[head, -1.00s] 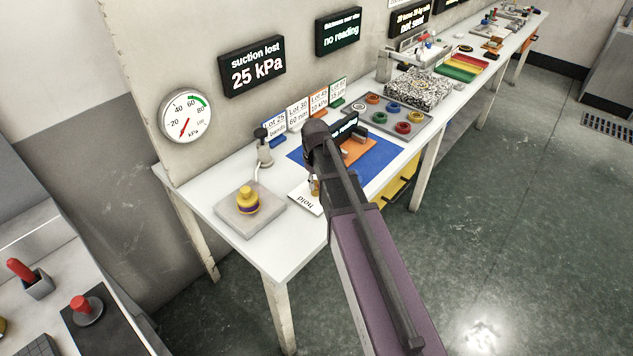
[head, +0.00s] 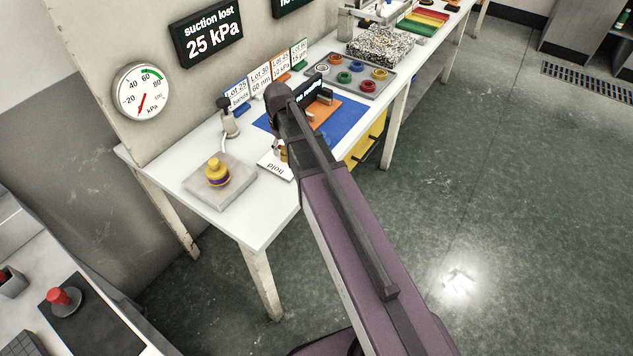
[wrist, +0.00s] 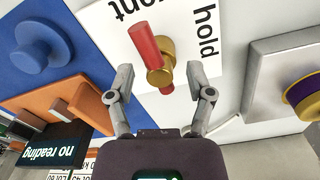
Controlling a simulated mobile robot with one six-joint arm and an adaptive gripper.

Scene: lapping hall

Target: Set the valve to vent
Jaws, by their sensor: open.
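The valve has a brass hub (wrist: 160,75) and a red lever (wrist: 146,45), in the wrist view. It sits on a white plate (wrist: 225,60) printed "hold" and a cropped word ending in "ent". The lever's longer part slants to the upper left, its end close to the cropped word. A short red end shows below the hub. My gripper (wrist: 159,69) is open, one finger on each side of the hub, with no clear contact. In the head view the "hold" plate (head: 272,166) shows, but my arm hides most of the valve and the fingers.
A grey block with a yellow and purple knob (head: 217,174) stands left of the plate. A blue mat (head: 345,124) with an orange block lies beyond. A wall gauge (head: 142,92) and a sign (head: 207,32) reading "suction lost 25 kPa" are behind. Open floor lies right.

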